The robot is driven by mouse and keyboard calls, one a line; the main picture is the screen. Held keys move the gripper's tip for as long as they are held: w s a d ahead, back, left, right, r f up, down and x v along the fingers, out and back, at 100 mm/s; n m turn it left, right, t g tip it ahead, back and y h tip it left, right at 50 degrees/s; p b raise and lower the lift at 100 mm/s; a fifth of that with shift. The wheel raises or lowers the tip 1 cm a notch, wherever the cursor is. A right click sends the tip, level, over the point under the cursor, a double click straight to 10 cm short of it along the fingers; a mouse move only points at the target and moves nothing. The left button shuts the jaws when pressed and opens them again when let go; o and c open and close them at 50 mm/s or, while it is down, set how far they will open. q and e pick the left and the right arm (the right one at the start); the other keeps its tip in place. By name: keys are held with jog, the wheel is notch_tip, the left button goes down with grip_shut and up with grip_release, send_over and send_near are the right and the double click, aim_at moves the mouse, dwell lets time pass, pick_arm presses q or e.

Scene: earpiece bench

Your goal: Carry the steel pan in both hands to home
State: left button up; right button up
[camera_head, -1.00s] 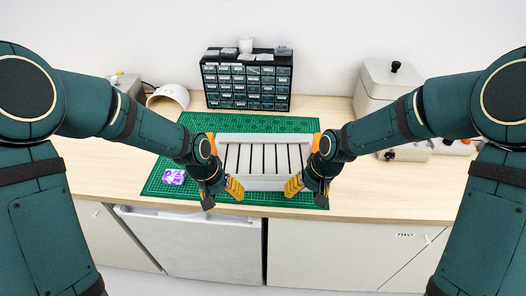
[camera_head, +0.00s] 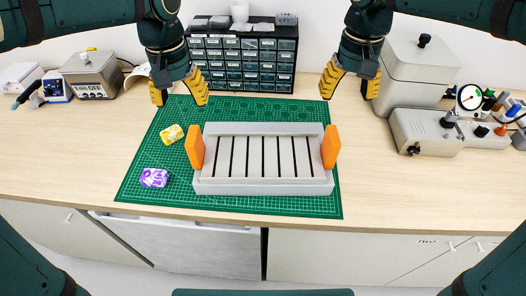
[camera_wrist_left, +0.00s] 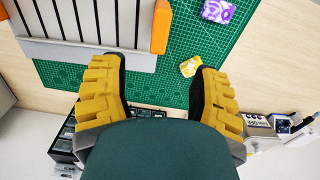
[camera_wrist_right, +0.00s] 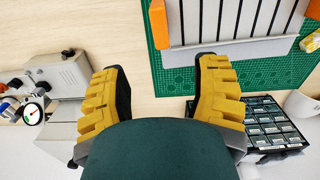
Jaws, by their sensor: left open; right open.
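The steel pan (camera_head: 262,186) is a grey, slatted, shallow rectangular tray with an orange grip at each end. It rests flat on the green cutting mat (camera_head: 150,205). My left gripper (camera_head: 181,98) is open and empty, beyond the pan's far left corner and apart from it. My right gripper (camera_head: 350,88) is open and empty, beyond the far right corner and apart from it. The pan's left orange grip (camera_wrist_left: 161,27) shows in the left wrist view. Its right orange grip (camera_wrist_right: 158,24) shows in the right wrist view. No place marked home can be made out.
A yellow piece (camera_head: 172,134) and a purple-white piece (camera_head: 154,178) lie on the mat left of the pan. A black drawer cabinet (camera_head: 243,58) stands behind. A grey box (camera_head: 414,68) and a gauge unit (camera_head: 425,133) stand right. Bare wood lies either side.

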aim_at(192, 135)
pick_arm(q)
notch_tip(192, 135, down, 14)
jog(key=shift+s+r, duration=0.15)
pick_arm(e)
notch_tip(192, 135, down, 14)
jog(key=shift+s+r, duration=0.15)
pick_arm(q)
grip_shut()
pick_arm(e)
grip_shut()
